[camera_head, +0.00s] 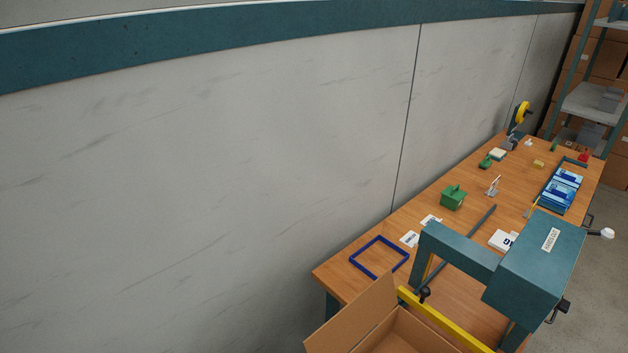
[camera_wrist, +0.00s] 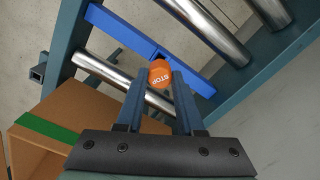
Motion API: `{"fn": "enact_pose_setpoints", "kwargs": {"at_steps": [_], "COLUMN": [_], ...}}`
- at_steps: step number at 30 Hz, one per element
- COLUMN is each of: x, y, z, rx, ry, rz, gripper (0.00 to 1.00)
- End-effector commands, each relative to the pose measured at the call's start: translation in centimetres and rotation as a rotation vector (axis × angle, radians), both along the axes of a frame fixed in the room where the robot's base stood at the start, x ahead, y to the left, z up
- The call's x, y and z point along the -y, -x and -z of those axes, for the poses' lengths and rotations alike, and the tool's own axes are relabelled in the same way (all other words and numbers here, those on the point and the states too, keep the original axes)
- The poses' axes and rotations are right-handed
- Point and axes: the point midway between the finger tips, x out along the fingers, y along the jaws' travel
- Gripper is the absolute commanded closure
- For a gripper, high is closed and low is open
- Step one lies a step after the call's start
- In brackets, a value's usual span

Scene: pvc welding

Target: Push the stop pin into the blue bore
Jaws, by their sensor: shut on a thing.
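A bright blue bar (camera_wrist: 120,35) crosses the frame of a roller conveyor just beyond the pin. A small dark notch shows in the bar beside the pin head. The pin head overlaps the bar in the picture, and I cannot tell whether the pin touches it or sits in the bore. The pin's shaft and the bore itself are hidden. My gripper is not visible in the head view.
Metal rollers (camera_wrist: 210,28) and teal rails surround the blue bar. In the head view, a wooden workbench (camera_head: 425,215) holds a blue frame (camera_head: 379,257), a green block (camera_head: 453,198) and a teal machine (camera_head: 535,265).

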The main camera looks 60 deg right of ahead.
Motion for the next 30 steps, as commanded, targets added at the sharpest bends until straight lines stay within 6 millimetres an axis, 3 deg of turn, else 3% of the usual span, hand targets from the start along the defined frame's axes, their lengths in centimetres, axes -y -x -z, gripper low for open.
{"fn": "enact_pose_setpoints", "kwargs": {"at_steps": [30], "x": [0.0], "y": [-0.03], "z": [0.86], "rx": [0.0], "ry": [0.001], "rz": [0.0], "gripper": [1.0]}}
